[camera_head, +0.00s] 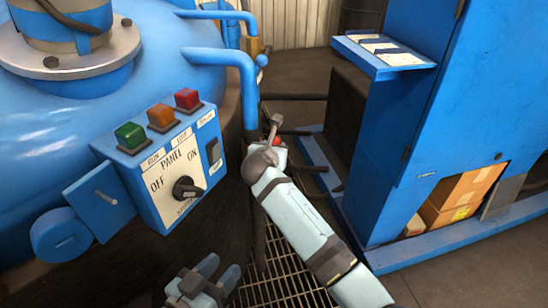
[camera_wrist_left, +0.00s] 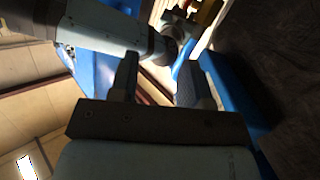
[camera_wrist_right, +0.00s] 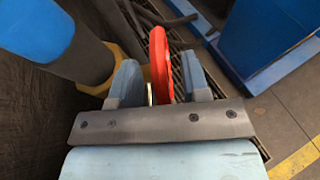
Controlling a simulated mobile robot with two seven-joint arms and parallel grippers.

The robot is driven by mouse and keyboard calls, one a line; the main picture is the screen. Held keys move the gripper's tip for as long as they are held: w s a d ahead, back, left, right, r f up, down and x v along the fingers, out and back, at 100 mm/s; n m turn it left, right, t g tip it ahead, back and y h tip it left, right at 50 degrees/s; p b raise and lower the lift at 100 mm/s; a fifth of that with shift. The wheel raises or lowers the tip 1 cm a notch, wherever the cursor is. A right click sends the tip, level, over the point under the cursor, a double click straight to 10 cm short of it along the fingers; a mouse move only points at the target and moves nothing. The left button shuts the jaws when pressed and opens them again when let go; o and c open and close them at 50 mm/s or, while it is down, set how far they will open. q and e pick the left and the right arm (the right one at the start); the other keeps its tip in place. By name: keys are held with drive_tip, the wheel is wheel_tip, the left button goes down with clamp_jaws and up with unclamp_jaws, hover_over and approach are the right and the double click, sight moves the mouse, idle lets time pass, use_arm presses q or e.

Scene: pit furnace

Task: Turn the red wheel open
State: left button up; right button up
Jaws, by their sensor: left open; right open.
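The red wheel (camera_wrist_right: 160,65) shows edge-on in the right wrist view, between the two fingers of my right gripper (camera_wrist_right: 160,80). The fingers are apart, with a gap visible on the right side of the wheel; contact on the left side is unclear. In the head view only a small red part of the wheel (camera_head: 277,142) shows beside my right wrist, which hides most of it. My left gripper (camera_head: 221,271) is open and empty at the bottom of the head view, below the control panel. Its fingers also show apart in the left wrist view (camera_wrist_left: 160,82).
A control panel (camera_head: 170,172) with green, orange and red buttons is on the left, before a blue tank (camera_head: 45,130). A blue pipe (camera_head: 249,90) runs down near the wheel. A blue cabinet (camera_head: 400,150) stands right. Floor grating (camera_head: 275,265) lies below.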

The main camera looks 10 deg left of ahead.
drive_tip(key=shift+b+x, duration=0.8)
use_arm(q)
drive_tip(key=shift+d+r+t+h, duration=0.3)
drive_tip(key=shift+r+t, duration=0.05)
drive_tip(key=shift+r, duration=0.4)
drive_tip(key=shift+d+r+t+h, duration=0.3)
drive_tip(key=shift+r+t, duration=0.1)
drive_tip(key=shift+r, duration=0.35)
drive_tip(key=shift+d+r+t+h, duration=0.25)
drive_tip(key=shift+r+t+h, duration=0.1)
drive_tip(key=shift+r, duration=0.4)
use_arm(e)
drive_tip(key=shift+w, duration=0.1)
clamp_jaws()
